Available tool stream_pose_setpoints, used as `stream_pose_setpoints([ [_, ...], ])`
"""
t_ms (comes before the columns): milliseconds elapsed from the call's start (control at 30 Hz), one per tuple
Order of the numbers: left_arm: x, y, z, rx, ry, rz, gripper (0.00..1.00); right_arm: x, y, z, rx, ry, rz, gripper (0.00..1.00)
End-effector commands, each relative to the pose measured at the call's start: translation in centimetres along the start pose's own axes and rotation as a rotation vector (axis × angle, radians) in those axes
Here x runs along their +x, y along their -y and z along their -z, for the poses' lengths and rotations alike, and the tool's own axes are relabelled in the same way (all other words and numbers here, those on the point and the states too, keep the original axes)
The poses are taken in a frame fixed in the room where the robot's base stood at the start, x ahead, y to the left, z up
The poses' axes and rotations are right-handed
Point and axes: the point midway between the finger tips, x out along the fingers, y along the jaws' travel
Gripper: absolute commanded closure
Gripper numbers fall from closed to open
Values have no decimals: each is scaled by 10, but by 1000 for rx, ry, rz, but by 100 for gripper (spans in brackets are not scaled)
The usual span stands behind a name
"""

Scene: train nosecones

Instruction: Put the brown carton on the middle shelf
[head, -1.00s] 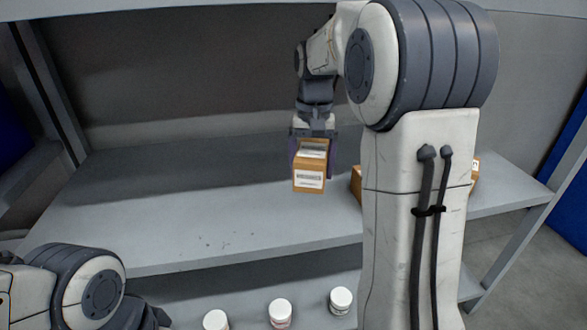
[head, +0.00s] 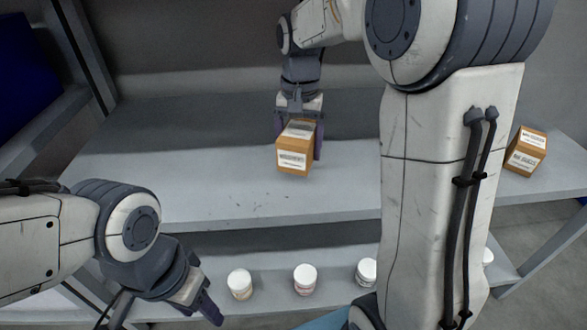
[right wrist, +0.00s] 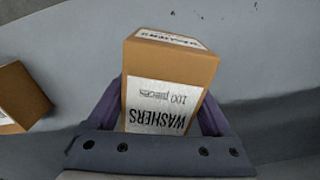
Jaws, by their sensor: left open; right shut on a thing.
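The brown carton (head: 292,158) has white labels. It hangs in my right gripper (head: 300,128) over the middle shelf (head: 200,190), near the centre of its depth. I cannot tell whether its base touches the shelf. In the right wrist view the carton (right wrist: 168,85) sits between the purple fingers, and its label reads "WASHERS 100 pieces". My right gripper is shut on it. My left gripper (head: 203,306) is open and empty at the lower left, in front of the lower shelf and well away from the carton.
A second brown carton (head: 526,152) stands on the same shelf to the right; it shows at the left edge of the right wrist view (right wrist: 18,98). White-lidded jars (head: 305,279) stand on the lower shelf (head: 340,243). The shelf left of the held carton is clear.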

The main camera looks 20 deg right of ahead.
Motion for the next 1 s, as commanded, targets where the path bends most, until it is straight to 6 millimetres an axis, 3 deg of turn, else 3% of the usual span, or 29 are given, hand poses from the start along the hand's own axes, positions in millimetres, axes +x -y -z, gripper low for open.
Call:
stream_pose_setpoints([
  [100, 5, 0, 0, 0, 0, 0, 50, 8, 12, -6, -4, 0, 0, 98],
  [267, 9, 1, 0, 0, 0, 0, 50, 16, 14, -8, -1, -1, 0, 98],
  [500, 24, 2, -1, 0, 0, 0, 50, 49, 14, -8, -1, 0, 0, 98],
  [867, 23, 2, -1, 0, 0, 0, 50, 51, 14, -8, -1, -1, 0, 98],
  [900, 24, 2, -1, 0, 0, 0, 50, 52, 14, -8, -1, 1, 0, 12],
  [933, 23, 2, -1, 0, 0, 0, 50, 52, 14, -8, -1, 0, 0, 0],
  [1000, 23, 2, -1, 0, 0, 0, 50, 52, 14, -8, -1, 0, 0, 0],
])
